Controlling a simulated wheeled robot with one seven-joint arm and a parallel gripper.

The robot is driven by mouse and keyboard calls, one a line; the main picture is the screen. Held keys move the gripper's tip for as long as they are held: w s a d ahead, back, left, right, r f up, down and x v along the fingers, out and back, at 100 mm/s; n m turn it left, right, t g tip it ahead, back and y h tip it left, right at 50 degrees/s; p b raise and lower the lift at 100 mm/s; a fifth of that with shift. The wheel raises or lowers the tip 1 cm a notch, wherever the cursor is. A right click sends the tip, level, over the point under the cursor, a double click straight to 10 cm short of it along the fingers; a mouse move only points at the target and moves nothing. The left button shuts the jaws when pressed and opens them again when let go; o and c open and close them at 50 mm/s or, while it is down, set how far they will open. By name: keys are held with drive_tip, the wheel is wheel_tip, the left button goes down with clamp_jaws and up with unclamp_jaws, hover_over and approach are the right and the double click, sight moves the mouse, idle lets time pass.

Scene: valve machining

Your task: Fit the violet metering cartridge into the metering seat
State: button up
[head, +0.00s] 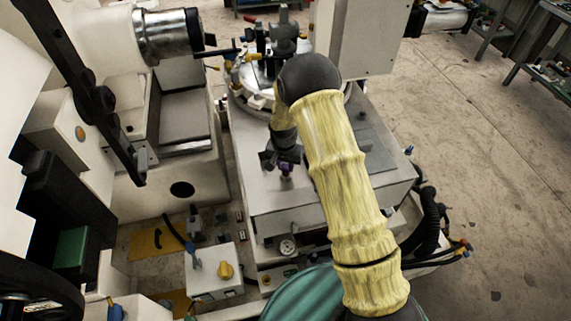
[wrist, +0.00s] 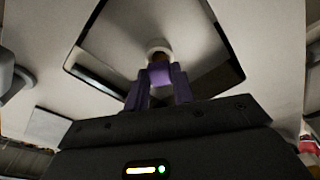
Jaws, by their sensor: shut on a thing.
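My gripper (head: 285,164) is shut on the violet metering cartridge (head: 286,171) over the grey machine table, left of my forearm. In the wrist view my gripper (wrist: 159,84) has its two purple-looking fingers on either side of the violet cartridge (wrist: 159,72). A brown part and a pale round end show beyond the violet body. The cartridge appears to hang below the fingers in the head view; I cannot tell its height above the table. I cannot clearly make out the metering seat in either view.
The grey machine table (head: 285,212) has bare room in front of the gripper. A round fixture (head: 262,97) with clamps stands behind. A white machine with a metal spindle (head: 165,36) is at left. A control box (head: 214,270) with a yellow knob stands in front.

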drive_tip(key=shift+f+b, duration=0.6)
drive_tip(key=shift+f, duration=0.25)
drive_tip(key=o, duration=1.1)
drive_tip(key=shift+c, duration=0.2)
wheel_tip(320, 180, up, 17)
drive_tip(key=s+b, duration=0.2)
drive_tip(key=b, duration=0.1)
drive_tip(key=shift+a+r, duration=0.15)
drive_tip(key=shift+a, duration=0.25)
drive_tip(key=s+d+n, duration=0.1)
drive_tip(key=s+d, duration=0.3)
drive_tip(key=s, duration=0.3)
drive_tip(key=s+d+r+n, duration=0.1)
drive_tip(key=s+d, duration=0.3)
drive_tip(key=s, duration=0.3)
drive_tip(key=s+d+r+n+t, duration=0.1)
drive_tip(key=s+d, duration=0.3)
drive_tip(key=s, duration=0.3)
drive_tip(key=shift+s+d+r+n, duration=0.25)
drive_tip(key=shift+s+d+n, duration=0.1)
drive_tip(key=shift+d+n, duration=0.05)
